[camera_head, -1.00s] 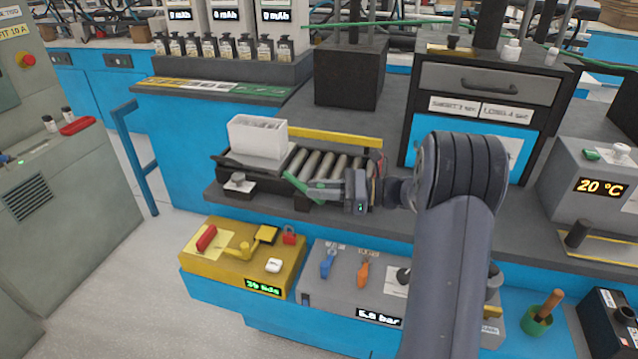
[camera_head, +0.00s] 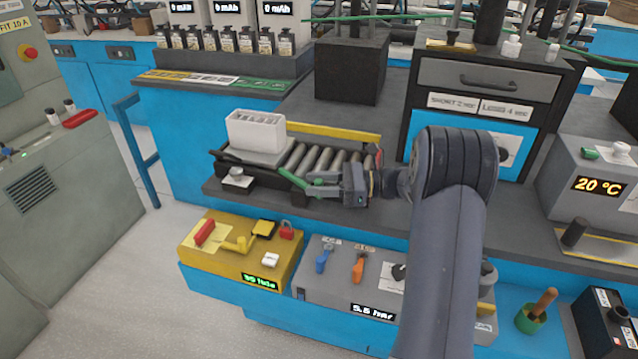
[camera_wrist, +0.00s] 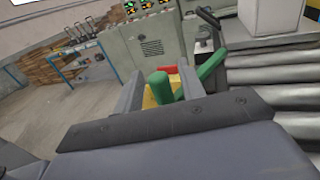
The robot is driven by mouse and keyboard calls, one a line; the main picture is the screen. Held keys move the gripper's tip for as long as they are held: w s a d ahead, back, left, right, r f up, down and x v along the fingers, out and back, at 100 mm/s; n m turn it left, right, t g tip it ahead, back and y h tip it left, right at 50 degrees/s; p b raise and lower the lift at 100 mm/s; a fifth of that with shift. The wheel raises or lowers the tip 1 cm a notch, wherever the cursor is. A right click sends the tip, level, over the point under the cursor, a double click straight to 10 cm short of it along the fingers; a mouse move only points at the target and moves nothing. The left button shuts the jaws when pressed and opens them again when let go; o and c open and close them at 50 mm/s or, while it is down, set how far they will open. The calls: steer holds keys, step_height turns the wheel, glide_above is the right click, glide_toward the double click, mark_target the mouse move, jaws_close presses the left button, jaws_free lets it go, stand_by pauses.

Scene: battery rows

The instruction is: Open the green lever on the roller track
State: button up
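The green lever (camera_head: 291,179) is at the front side of the roller track (camera_head: 318,160), near the white case. In the wrist view, one green part (camera_wrist: 160,89) shows between my fingertips, and a second green part (camera_wrist: 212,66) rises just right of the right finger. My gripper (camera_head: 325,187) is at the track's front edge, right by the lever, pointing left. It also shows in the wrist view (camera_wrist: 158,82), its fingers apart with a gap between them. Contact with the lever cannot be told. The lever's base is partly hidden by my gripper.
A white slotted case (camera_head: 256,132) sits on the track's left end. A yellow bar (camera_head: 330,132) runs along the back. Below are a yellow box (camera_head: 222,262) with a red switch and a grey panel (camera_head: 335,285) with blue and orange levers. Floor at left is clear.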

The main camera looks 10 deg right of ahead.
steer(key=shift+r, duration=0.1)
step_height(320, 180, up, 10)
steer(key=shift+f+p, duration=0.1)
steer(key=shift+p, duration=0.35)
steer(key=shift+c, duration=0.3)
